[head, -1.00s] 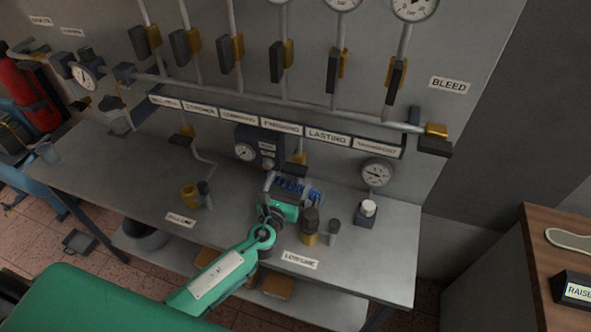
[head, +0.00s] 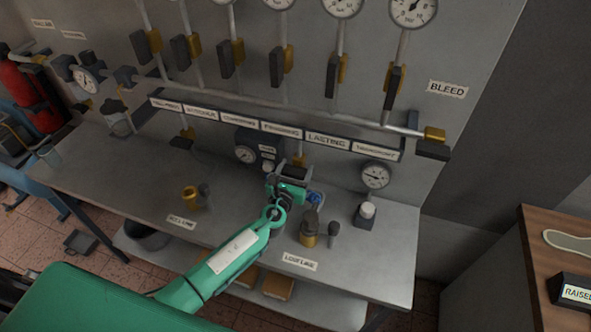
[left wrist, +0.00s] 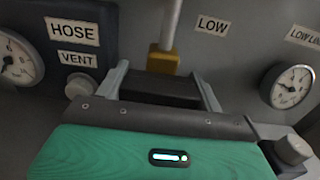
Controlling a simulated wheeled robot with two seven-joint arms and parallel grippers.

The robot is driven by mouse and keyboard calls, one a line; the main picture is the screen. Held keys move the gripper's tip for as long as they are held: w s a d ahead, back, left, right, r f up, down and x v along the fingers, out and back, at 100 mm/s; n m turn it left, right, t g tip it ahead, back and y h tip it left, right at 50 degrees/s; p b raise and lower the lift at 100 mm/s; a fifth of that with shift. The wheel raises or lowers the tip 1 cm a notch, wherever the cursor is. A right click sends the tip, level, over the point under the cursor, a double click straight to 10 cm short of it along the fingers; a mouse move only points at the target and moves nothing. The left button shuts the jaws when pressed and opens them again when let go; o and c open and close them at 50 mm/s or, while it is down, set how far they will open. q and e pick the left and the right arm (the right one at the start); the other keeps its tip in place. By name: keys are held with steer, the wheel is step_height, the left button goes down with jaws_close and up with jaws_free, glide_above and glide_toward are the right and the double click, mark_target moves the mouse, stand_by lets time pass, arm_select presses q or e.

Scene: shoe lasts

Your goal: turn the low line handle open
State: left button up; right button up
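The low line handle is a dark lever (left wrist: 160,90) below a yellow valve body (left wrist: 163,60) on the panel, beside a LOW label (left wrist: 212,25). In the head view, the yellow valve body (head: 301,160) shows just behind my left gripper (head: 288,176). In the left wrist view, the fingers of my left gripper (left wrist: 163,88) stand wide apart, one on each side of the dark lever. I cannot tell whether either finger touches it. The lever's near end is hidden behind the gripper's body. My right gripper is not in view.
The bench (head: 110,175) holds a brass-and-dark fitting (head: 310,230), a small dark knob (head: 333,235) and a white-topped button (head: 366,212) right of my arm. Gauges (head: 376,175) and the HOSE panel (left wrist: 72,32) flank the valve.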

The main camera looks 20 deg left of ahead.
arm_select(q)
steer(key=shift+f, duration=0.1)
steer(key=shift+c, duration=0.2)
steer(key=n+b, duration=0.3)
steer(key=shift+f+n, duration=0.1)
steer(key=shift+n, duration=0.3)
steer(key=n+b, duration=0.2)
steer(key=n, duration=0.2)
steer(key=n+b, duration=0.2)
steer(key=n, duration=0.3)
steer(key=n+b, duration=0.1)
steer(key=n, duration=0.4)
steer(key=shift+b, duration=0.3)
steer(key=o, duration=1)
steer(key=shift+s, duration=0.15)
